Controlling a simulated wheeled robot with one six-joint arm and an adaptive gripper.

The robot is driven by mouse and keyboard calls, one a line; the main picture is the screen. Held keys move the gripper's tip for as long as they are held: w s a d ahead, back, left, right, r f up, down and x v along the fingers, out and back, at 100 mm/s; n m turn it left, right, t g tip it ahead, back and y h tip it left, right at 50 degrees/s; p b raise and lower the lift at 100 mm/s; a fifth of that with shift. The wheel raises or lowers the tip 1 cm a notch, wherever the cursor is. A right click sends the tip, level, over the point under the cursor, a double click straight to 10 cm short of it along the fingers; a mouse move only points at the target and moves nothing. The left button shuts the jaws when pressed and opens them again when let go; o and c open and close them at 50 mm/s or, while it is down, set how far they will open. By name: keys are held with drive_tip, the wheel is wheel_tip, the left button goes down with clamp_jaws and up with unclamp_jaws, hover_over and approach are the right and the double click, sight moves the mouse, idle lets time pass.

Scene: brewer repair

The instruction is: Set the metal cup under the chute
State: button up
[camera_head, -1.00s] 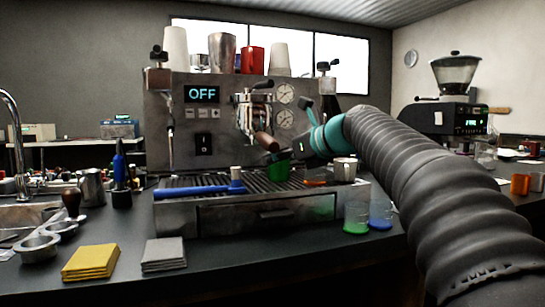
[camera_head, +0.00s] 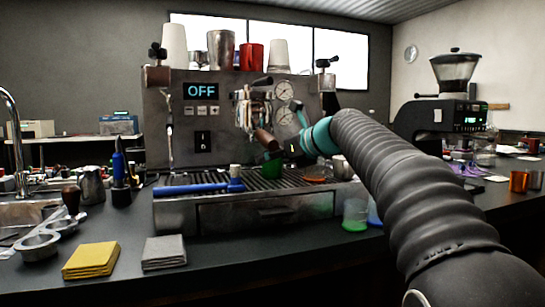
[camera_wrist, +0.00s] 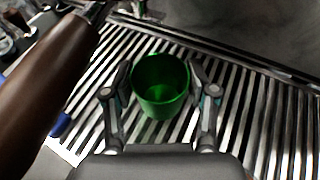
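A small silver metal cup (camera_head: 342,168) stands at the right end of the drip tray, partly hidden behind my arm. The coffee grinder (camera_head: 452,112) stands on the counter at the right; its chute is not clearly visible. My gripper (camera_wrist: 160,72) is over the tray grille with its fingers apart. A green cup (camera_wrist: 160,98) shows between the fingers in the wrist view; I cannot tell whether they touch it. The green cup (camera_head: 273,168) sits below the portafilter in the head view. My gripper is mostly hidden there.
A brown portafilter handle (camera_wrist: 45,90) is close on the left of my gripper. A blue-handled tool (camera_head: 198,188) lies on the tray's left. An orange-red item (camera_head: 318,180) lies right of the green cup. A green-based glass (camera_head: 355,216) stands in front of the tray.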

drive_tip(key=shift+o, duration=0.8)
drive_tip(key=shift+r, duration=0.2)
drive_tip(key=v, duration=1.1)
drive_tip(key=shift+s+d, duration=0.1)
drive_tip(key=shift+s, duration=0.05)
drive_tip(key=shift+o, duration=0.6)
drive_tip(key=shift+s+d+r, duration=0.15)
drive_tip(key=shift+d, duration=0.05)
drive_tip(key=b+x, duration=0.2)
drive_tip(key=x, duration=1)
drive_tip(key=shift+w+a+r+b, duration=0.1)
drive_tip(key=shift+w+a+b, duration=0.1)
drive_tip(key=shift+b, duration=0.1)
drive_tip(key=c, duration=1.4)
